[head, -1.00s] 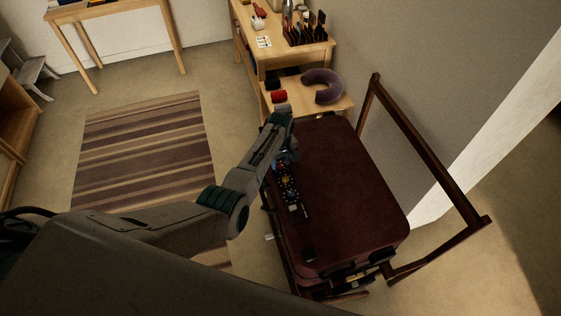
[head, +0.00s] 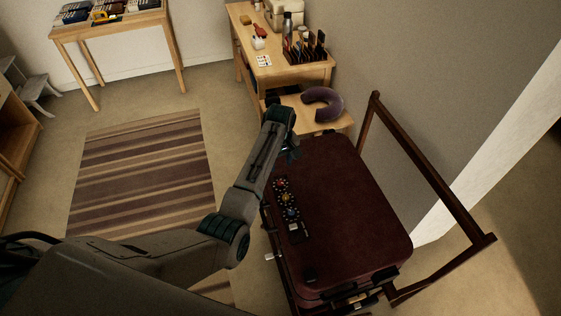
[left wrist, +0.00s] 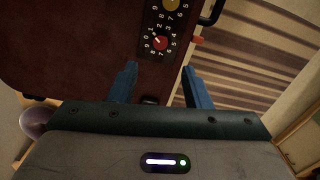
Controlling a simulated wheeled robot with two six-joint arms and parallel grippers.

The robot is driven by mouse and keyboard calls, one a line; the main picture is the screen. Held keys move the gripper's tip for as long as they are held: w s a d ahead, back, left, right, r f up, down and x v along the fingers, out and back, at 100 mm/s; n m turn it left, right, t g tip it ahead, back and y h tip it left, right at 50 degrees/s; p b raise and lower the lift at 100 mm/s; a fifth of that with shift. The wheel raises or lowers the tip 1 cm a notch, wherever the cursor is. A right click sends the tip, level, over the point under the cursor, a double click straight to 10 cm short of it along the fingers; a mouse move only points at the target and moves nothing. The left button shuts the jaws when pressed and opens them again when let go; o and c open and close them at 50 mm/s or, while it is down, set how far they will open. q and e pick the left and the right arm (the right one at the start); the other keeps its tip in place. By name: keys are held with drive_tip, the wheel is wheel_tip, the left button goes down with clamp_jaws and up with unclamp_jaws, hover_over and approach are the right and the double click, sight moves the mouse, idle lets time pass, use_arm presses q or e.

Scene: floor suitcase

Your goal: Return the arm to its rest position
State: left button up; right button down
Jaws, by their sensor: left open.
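My left arm reaches in from the left, and its gripper (head: 291,153) is over the far left edge of the dark red suitcase (head: 350,215). In the left wrist view the two blue fingers (left wrist: 160,80) are apart with nothing between them. A dark panel of numbered dials (head: 288,200) lies on the suitcase's left side. The wrist view shows a red dial (left wrist: 160,43) on this panel just beyond the fingers. The suitcase is closed. My right gripper is not in view.
A dark wooden frame (head: 430,170) stands along the suitcase's right side. A low wooden surface with a purple neck pillow (head: 324,104) is just beyond the gripper, before a desk (head: 275,70). A striped rug (head: 140,170) leaves open floor at left.

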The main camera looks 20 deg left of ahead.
use_arm(q)
drive_tip(key=shift+r, duration=0.55)
